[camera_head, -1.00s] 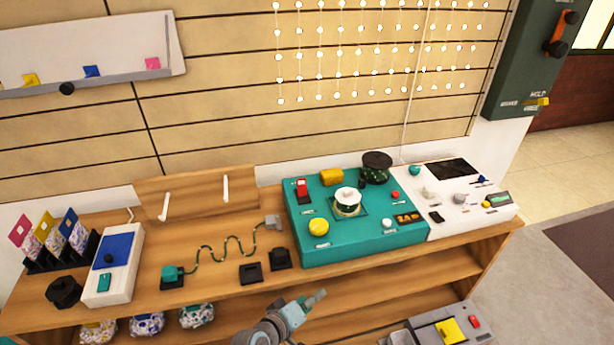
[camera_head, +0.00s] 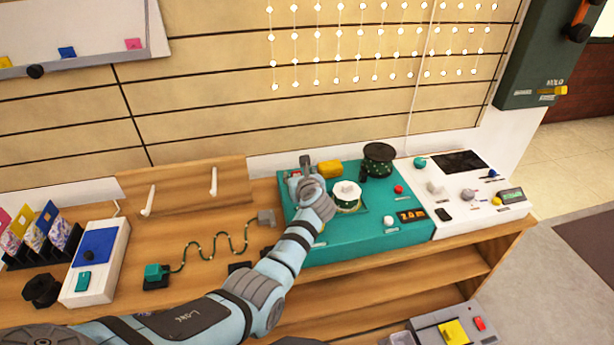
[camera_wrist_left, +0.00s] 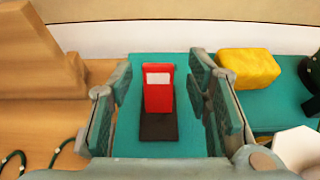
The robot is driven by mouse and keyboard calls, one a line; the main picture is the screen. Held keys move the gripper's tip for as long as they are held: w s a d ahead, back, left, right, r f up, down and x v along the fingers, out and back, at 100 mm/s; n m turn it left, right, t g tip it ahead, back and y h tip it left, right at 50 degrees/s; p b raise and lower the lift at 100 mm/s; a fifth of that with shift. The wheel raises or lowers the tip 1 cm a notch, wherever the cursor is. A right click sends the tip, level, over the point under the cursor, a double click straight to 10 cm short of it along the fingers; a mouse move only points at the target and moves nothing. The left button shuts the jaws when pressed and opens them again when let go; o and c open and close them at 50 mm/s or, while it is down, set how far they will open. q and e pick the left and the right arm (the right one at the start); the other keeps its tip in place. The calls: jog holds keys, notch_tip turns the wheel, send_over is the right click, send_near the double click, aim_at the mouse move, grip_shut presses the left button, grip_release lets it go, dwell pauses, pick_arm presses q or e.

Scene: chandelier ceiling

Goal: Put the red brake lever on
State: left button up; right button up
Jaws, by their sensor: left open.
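The red brake lever (camera_wrist_left: 158,92) stands on a dark base plate (camera_wrist_left: 158,128) at the left end of the teal machine (camera_head: 345,242). In the left wrist view the lever stands upright, with a white patch on its front. My left gripper (camera_wrist_left: 158,95) is open, with one finger on each side of the lever and a gap on both sides. In the head view my left gripper (camera_head: 305,178) is over the machine's back left corner and hides the lever. My right gripper is not in view.
A yellow block (camera_wrist_left: 248,68) sits close to the right finger. A white spool (camera_head: 346,192) and a dark spool (camera_head: 378,158) stand farther right. A white console (camera_head: 465,210) adjoins the machine. A wooden rack (camera_head: 185,190) stands to the left.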

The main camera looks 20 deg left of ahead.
pick_arm(q)
jog(key=shift+w+a+f, duration=0.25)
jog(key=shift+w+a, duration=0.05)
jog(key=shift+a, duration=0.1)
jog(key=shift+a+r, duration=0.1)
jog(key=shift+r, duration=0.1)
jog(key=shift+c, duration=1)
grip_shut()
jog(key=shift+w+a+r+g+h+p, duration=0.1)
jog(key=shift+w+r+g+h+p, duration=0.35)
jog(key=shift+p, duration=0.7)
jog(key=shift+a+f+g+h, duration=0.15)
jog(key=shift+f+g+h, duration=0.25)
jog(key=shift+g, duration=0.25)
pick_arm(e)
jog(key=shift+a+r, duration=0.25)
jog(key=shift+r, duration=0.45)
